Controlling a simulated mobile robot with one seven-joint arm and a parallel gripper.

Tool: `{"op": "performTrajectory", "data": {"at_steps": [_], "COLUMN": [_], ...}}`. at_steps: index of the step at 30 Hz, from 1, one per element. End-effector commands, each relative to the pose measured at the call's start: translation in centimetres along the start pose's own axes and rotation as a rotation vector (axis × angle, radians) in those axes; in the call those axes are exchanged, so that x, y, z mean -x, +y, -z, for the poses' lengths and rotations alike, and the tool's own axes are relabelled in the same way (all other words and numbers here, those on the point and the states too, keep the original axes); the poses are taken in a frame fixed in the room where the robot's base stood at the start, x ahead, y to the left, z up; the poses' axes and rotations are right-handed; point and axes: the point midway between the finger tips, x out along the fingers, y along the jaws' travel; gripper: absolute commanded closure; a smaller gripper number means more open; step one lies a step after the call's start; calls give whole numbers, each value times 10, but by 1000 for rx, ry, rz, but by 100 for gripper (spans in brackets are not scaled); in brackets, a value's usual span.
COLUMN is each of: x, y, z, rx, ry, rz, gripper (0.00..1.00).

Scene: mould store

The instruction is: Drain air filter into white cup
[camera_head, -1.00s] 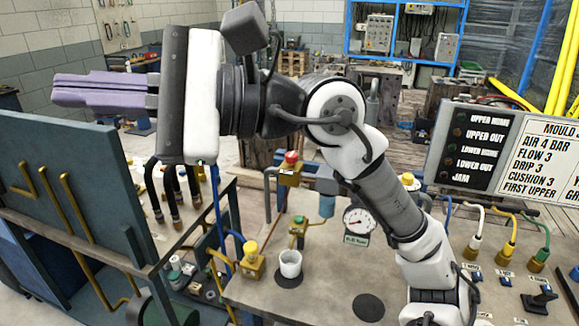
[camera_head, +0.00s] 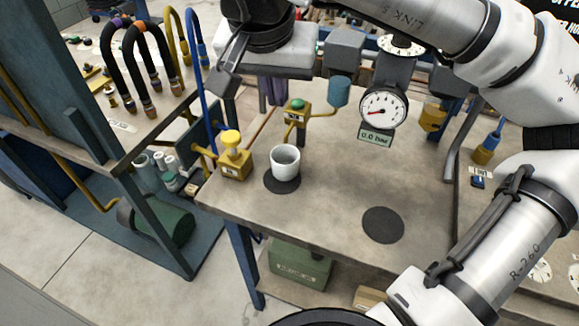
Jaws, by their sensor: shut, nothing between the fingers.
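The air filter appears to be the grey block (camera_head: 345,50) with a blue bowl (camera_head: 338,92) below it. A yellow pipe joins the bowl to a small brass valve with a green button (camera_head: 297,104). The white cup (camera_head: 285,166) stands upright on a dark round mat (camera_head: 281,184), in front of that valve. I cannot tell whether it is under the outlet. My gripper's purple fingers (camera_head: 272,91) point down behind the valve and cup in the picture. They are shut and empty, partly hidden by the gripper's body.
A round gauge (camera_head: 384,109) stands right of the filter. A brass valve with a yellow knob (camera_head: 232,146) is left of the cup. A second dark mat (camera_head: 383,225) is bare. Hoses (camera_head: 140,50) rise at the left. The bench's front middle is clear.

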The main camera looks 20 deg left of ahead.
Motion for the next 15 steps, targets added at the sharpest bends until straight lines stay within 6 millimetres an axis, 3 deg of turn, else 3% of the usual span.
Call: {"op": "performTrajectory", "data": {"at_steps": [1, 3, 15], "x": [-29, -44, -76], "y": [0, 0, -1], "z": [-10, -15, -23], "rx": [0, -1, -1], "ry": [-1, -1, -3], "rz": [1, 2, 3], "gripper": [100, 100, 100]}}
